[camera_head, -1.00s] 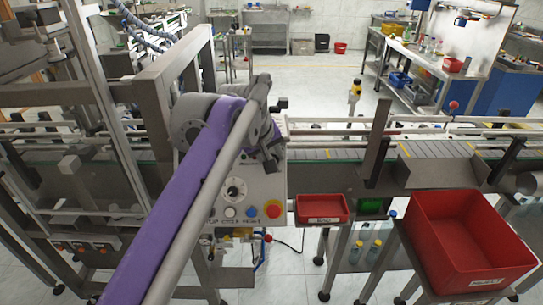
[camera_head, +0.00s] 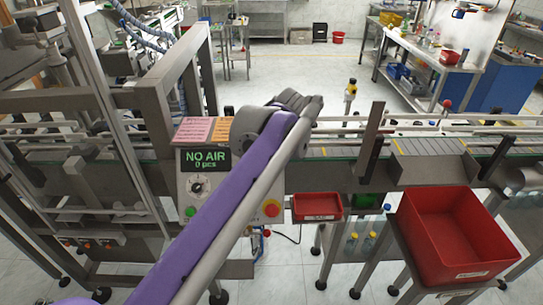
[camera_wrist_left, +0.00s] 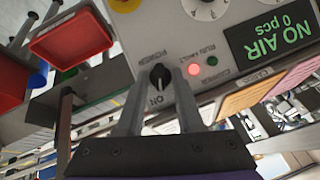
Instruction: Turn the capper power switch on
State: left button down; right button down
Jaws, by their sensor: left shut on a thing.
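The capper's control panel (camera_head: 184,172) is partly covered by my left arm in the head view. The power switch (camera_wrist_left: 159,76) is a small black knob with POWER and ON lettering beside it in the left wrist view. My left gripper (camera_wrist_left: 158,82) has its two grey fingers on either side of this knob and is shut on it. The knob and the fingertips are hidden behind my arm in the head view. The display (camera_head: 205,160) is lit and reads NO AIR, 0 pcs; it also shows in the wrist view (camera_wrist_left: 268,35). My right gripper is not in view.
A red lamp (camera_wrist_left: 193,70) glows near the switch, beside a green one (camera_wrist_left: 212,61). A red stop button on yellow (camera_head: 271,208) sits lower on the panel. A small red tray (camera_head: 318,207) and a large red bin (camera_head: 449,228) stand to the right.

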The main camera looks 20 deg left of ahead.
pick_arm(q)
jog(key=shift+d+m+y, duration=0.15)
jog(key=shift+m+y, duration=0.25)
jog(key=shift+m, duration=0.5)
jog(key=c, duration=0.9)
grip_release()
jog(key=shift+f, duration=0.1)
jog(key=p+v, duration=0.1)
jog(key=v, duration=1)
jog(key=shift+f, duration=0.1)
